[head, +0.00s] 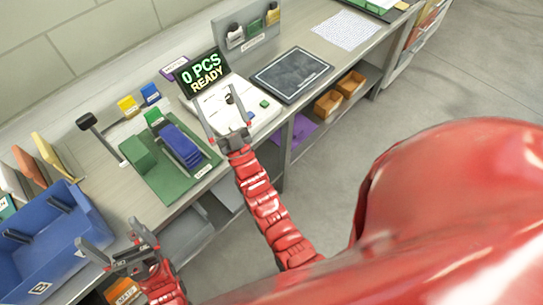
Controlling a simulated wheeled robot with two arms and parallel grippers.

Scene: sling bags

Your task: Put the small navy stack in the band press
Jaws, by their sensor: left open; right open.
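A navy-blue layered stack (180,147) lies on a green board (166,190), beside a green block (137,153). A lever with a black knob (87,121) rises behind the board's left side. I cannot read the board's label well enough to tell if this is the band press. My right gripper (216,103) is open and empty, over the white device with the display, to the right of the stack. My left gripper (108,231) is open and empty, low at the front left, beside the blue bin.
A display (202,73) reads "0 PCS READY" above a white device (260,117). A blue bin (58,262) with dark grips stands at the left, with coloured upright boards behind it. A dark flat pad (292,75) lies to the right. Orange bins (327,103) sit on the shelf below.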

